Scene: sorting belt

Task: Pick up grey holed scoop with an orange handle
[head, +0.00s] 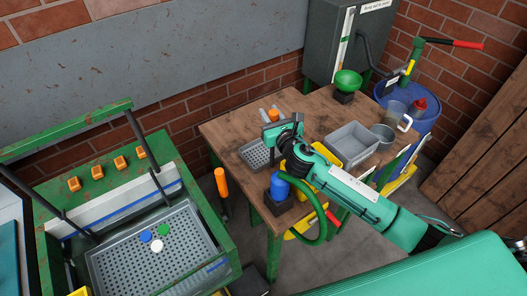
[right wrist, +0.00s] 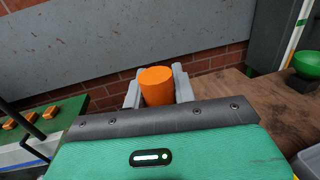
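The grey holed scoop (head: 254,154) lies at the left back part of the wooden table, its perforated bowl partly hidden by my right arm. An orange handle (head: 274,115) rises beyond the bowl; its join to the scoop is hidden. My right gripper (head: 272,114) has its grey fingers on either side of this handle. In the right wrist view the orange handle (right wrist: 157,87) stands between the fingertips (right wrist: 158,90), close to both. Whether they press on it cannot be told. My left gripper is out of view.
On the table (head: 225,128) stand a grey bin (head: 352,142), a grey cup (head: 382,135) and a green bowl (head: 347,80). A blue cylinder (head: 279,187) stands in front. Another orange-handled tool (head: 222,185) is left of the table. A perforated tray (head: 115,262) holds coloured discs.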

